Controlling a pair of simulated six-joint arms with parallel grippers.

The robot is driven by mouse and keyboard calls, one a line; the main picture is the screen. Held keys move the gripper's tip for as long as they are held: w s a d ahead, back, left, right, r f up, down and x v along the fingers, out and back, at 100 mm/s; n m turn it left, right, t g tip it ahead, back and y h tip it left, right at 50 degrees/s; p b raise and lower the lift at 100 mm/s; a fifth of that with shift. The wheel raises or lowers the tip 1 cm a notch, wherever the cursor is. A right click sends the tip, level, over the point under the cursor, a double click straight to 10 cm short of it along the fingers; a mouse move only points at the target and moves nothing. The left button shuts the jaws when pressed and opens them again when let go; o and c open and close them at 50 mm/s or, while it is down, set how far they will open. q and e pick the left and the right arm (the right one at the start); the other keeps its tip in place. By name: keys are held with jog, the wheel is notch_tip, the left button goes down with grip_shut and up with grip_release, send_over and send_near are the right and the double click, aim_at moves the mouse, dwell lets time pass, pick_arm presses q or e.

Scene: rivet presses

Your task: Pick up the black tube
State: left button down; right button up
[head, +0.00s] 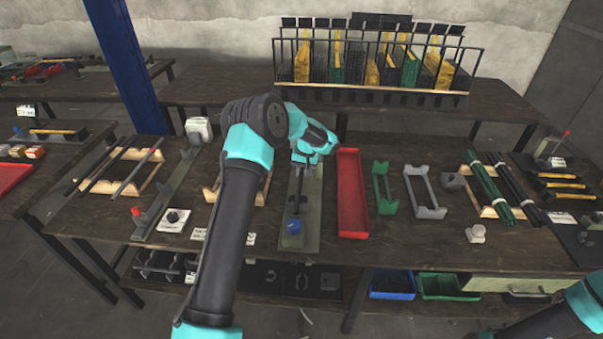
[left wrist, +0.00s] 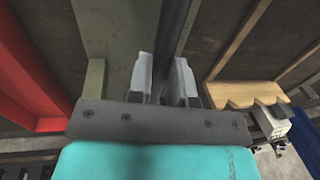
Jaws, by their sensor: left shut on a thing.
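My left gripper (head: 303,158) is over the grey-green press plate (head: 313,215) in the middle of the bench. In the left wrist view the two pale fingers of the left gripper (left wrist: 164,75) are shut on a black tube (left wrist: 174,28), which runs away between them.
A red tray (head: 352,193) lies just right of the plate. A wooden rack (head: 262,187) is to the left, and another rack with dark tubes (head: 140,172) is further left. Green tubes (head: 488,190) lie on a rack at right. A wire rack (head: 370,91) stands behind.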

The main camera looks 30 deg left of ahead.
aim_at(302, 173)
pick_arm(q)
jog(key=shift+r, duration=1.6)
jog(key=shift+s+d+r, duration=0.15)
jog(key=shift+s, duration=0.1)
jog(key=s+d+r, duration=0.1)
jog(key=s+d, duration=0.7)
jog(key=s, duration=0.5)
jog(key=shift+r, duration=0.2)
